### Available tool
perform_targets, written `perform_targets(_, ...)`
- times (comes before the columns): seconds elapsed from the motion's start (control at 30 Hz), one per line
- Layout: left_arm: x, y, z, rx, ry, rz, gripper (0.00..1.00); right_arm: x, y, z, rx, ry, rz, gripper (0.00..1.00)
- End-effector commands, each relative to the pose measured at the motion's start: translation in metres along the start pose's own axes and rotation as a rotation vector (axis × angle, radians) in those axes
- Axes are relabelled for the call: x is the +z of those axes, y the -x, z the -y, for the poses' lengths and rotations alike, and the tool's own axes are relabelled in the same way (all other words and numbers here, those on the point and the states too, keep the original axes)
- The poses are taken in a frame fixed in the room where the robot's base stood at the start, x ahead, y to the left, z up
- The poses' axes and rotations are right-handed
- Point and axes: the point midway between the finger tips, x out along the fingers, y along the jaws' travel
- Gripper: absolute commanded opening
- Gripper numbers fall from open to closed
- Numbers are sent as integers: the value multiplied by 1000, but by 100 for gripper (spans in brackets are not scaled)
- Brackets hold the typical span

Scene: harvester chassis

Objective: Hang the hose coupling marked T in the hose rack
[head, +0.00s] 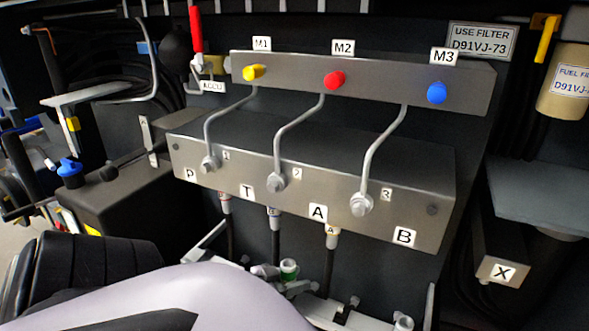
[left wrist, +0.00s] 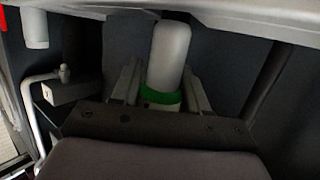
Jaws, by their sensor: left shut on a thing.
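My left gripper (head: 282,276) is at the bottom middle of the head view, below the valve block and behind my own pale arm link. It is shut on a hose coupling with a green band (head: 289,268). In the left wrist view the coupling (left wrist: 170,52) shows as a grey rounded cylinder with the green band low down, between the two fingers. No letter is readable on it. The pale hose rack (head: 330,312) is just right of the gripper, partly hidden, with a tag that seems to read T (head: 342,309). My right gripper is not in view.
The grey valve block (head: 425,195), labelled P, T, A and B, stands above. Several dark hoses with pale ends hang under it, one at A (head: 332,238), close to the gripper. A pale fitting (head: 403,322) is at the bottom right. A box marked X (head: 502,272) is farther right.

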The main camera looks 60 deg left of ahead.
Motion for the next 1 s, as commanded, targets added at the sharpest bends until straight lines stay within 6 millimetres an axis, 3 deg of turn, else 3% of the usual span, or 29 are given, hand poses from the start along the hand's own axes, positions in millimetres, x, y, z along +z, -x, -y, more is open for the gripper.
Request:
perform_targets(0.27, 1, -1, 0, 1, 0, -4, 0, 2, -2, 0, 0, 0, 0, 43)
perform_targets(1.0, 29, -10, 0, 1, 0, -5, 0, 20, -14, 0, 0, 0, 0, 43)
